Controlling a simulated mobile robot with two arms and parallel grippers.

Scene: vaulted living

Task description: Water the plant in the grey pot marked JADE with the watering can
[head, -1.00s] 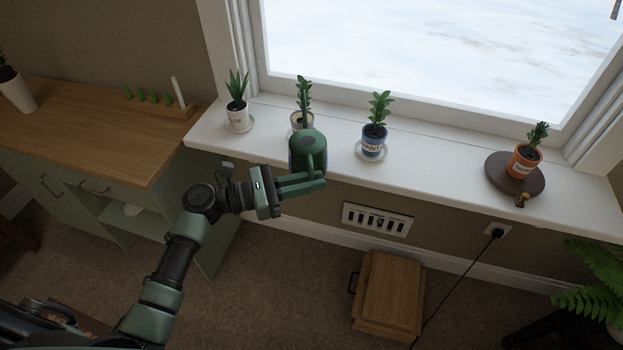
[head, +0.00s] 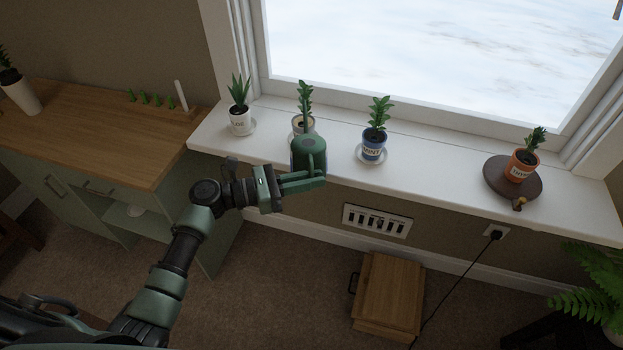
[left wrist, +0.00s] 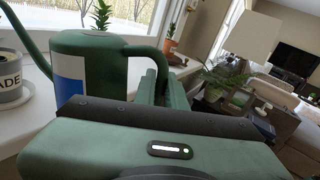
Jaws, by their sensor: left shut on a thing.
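The green watering can (head: 309,150) is held by its handle in my left gripper (head: 318,181), just in front of the sill. In the left wrist view the can (left wrist: 95,60) looks about upright, with a blue and white patch, and its spout reaches left toward the JADE pot. The grey JADE pot (head: 301,121) stands on the windowsill with a leafy green plant (head: 305,97); the can hides its lower front. In the left wrist view the pot (left wrist: 9,70) is cut off at the left edge with "ADE" readable. No water shows. My right gripper is out of view.
The windowsill (head: 430,180) also holds a white pot (head: 239,122) to the left, a blue MINT pot (head: 373,146) close right, and an orange pot (head: 521,165) on a dark round board. A wooden cabinet (head: 100,130) stands left; a wooden box (head: 388,295) lies below.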

